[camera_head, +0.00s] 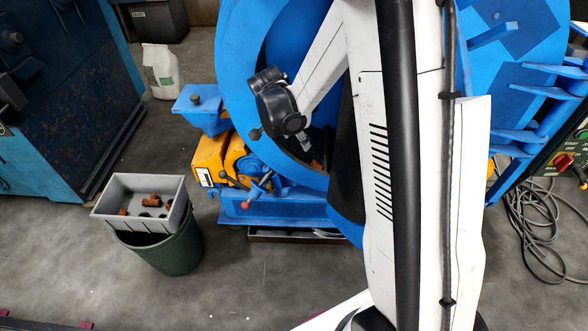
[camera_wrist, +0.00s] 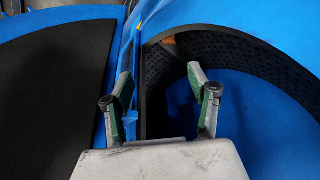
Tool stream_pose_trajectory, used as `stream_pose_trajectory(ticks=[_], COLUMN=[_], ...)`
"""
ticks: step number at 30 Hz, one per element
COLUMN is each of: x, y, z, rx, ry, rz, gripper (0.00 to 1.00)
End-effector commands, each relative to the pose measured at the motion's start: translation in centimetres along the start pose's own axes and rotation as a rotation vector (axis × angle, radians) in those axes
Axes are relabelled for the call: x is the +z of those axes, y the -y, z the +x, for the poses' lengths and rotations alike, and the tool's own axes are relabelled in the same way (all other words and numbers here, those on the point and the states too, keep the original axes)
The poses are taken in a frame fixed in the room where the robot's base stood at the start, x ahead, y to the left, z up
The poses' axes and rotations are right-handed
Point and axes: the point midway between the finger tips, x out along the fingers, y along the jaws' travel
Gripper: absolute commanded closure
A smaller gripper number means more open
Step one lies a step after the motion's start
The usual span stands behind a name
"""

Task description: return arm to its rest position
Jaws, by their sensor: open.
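My white arm rises through the middle of the camera_head view and bends down to the left, with its dark wrist in front of the blue drum blaster (camera_head: 235,65). My gripper (camera_wrist: 160,82) shows in the wrist view with its two fingers spread wide and nothing between them. Behind the fingers are the blaster's blue edge and the perforated black drum lining (camera_wrist: 235,52). A black-faced blue panel (camera_wrist: 55,85) lies left of the fingers. In the camera_head view the fingertips are hard to make out near the drum opening.
A grey box (camera_head: 112,215) with several brown parts sits on a dark green bin (camera_head: 165,252) at left. Cables (camera_head: 545,235) lie on the floor at right. A white sack (camera_head: 162,72) stands behind.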

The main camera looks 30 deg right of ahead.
Motion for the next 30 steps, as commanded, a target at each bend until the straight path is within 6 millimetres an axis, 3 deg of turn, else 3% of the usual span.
stream_pose_trajectory(ticks=[30], x=[8.2], y=[-8.7], z=[-5.1], rx=[-0.001], ry=[0.000], rz=[-0.001], gripper=[0.45])
